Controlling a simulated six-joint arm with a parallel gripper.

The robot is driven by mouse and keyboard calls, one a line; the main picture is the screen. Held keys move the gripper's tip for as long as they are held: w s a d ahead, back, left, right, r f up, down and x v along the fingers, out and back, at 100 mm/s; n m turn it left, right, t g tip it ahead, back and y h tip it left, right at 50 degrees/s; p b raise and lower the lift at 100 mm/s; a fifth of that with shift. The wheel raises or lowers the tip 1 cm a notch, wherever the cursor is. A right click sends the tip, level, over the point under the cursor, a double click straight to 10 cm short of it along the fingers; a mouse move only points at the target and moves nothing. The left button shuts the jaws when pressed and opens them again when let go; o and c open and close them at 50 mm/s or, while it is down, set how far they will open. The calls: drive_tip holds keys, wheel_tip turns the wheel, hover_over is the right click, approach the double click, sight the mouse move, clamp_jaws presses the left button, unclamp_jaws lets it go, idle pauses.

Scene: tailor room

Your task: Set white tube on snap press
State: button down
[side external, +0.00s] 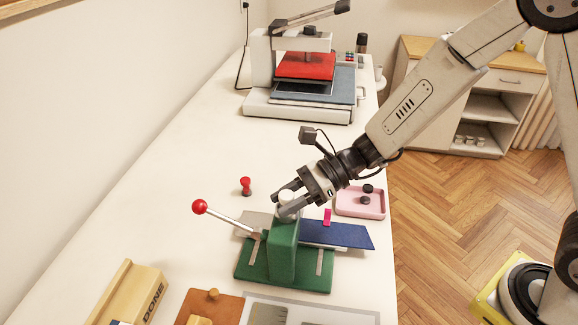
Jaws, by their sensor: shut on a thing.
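The white tube (289,196) is upright in the side external view, with its pale top showing between my fingers. My gripper (287,203) is shut on it, reaching in from the upper right at a slant. The tube is at the top of the green column of the snap press (283,250). My fingers hide the tube's lower part, so I cannot tell whether it touches the press. The press has a green base and a lever with a red ball (200,206) pointing left.
A blue board (345,235) with a pink clip (327,216) extends right of the press. A pink tray (361,204) with dark round pieces lies behind it. A red stamp-like piece (246,186) stands left. A wooden DONE box (130,295) is front left. A heat press (300,85) stands at the back.

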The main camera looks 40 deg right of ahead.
drive_tip(key=c, duration=0.6)
unclamp_jaws()
drive_tip(key=shift+f, duration=0.1)
drive_tip(key=shift+v, duration=5.5)
